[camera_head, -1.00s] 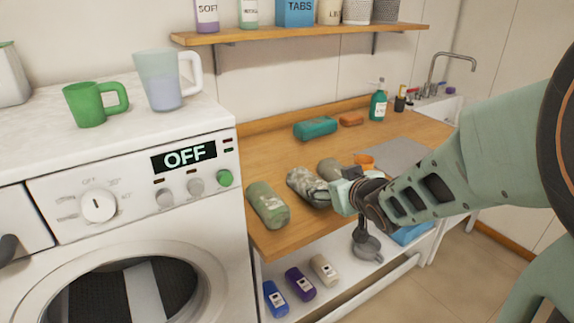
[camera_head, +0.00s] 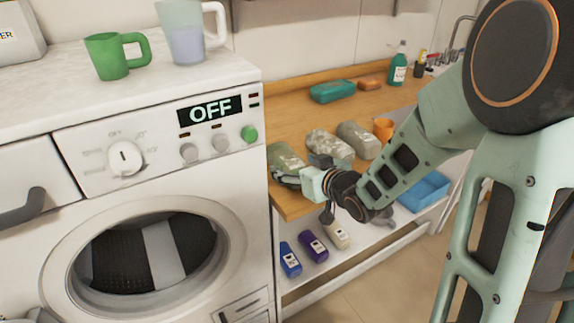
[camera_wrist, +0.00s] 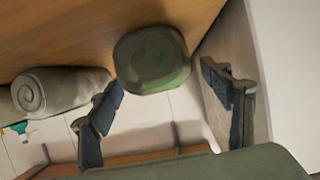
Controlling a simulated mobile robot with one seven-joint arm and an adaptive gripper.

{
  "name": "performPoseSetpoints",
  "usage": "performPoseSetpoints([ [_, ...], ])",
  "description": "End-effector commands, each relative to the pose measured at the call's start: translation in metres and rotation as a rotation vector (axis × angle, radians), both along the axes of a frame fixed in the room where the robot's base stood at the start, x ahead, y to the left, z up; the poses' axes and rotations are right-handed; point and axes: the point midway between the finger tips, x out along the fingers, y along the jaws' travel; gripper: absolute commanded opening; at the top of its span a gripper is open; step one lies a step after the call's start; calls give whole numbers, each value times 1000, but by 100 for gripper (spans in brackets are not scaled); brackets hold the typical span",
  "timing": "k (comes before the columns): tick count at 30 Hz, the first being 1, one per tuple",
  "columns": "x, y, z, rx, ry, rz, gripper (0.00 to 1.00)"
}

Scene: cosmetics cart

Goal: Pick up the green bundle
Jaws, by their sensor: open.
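The green bundle (camera_head: 287,155) is a rolled, camouflage-patterned cloth. It lies at the left end of the wooden counter, beside the washing machine, partly hidden by my gripper in the head view. My gripper (camera_head: 298,170) is at its near end, by the counter's front edge. In the wrist view the bundle's round end (camera_wrist: 151,62) shows between the fingertips of my open gripper (camera_wrist: 162,82). The left fingertip appears close to the bundle; a gap shows on the right. I cannot tell whether either finger touches it.
A grey camouflage bundle (camera_head: 330,146) and a plain grey-green one (camera_head: 358,140) lie to the right, with an orange cup (camera_head: 383,129) beyond. The washing machine (camera_head: 150,190) stands close on the left. Bottles (camera_head: 313,246) lie on the lower shelf.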

Motion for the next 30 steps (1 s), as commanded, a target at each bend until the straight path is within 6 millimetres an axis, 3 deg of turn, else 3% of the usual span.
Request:
performPoseSetpoints([
  [9, 32, 19, -17, -1, 1, 0, 72],
  [18, 35, 21, -18, -1, 0, -2, 72],
  [30, 35, 21, -18, -1, 0, -2, 28],
])
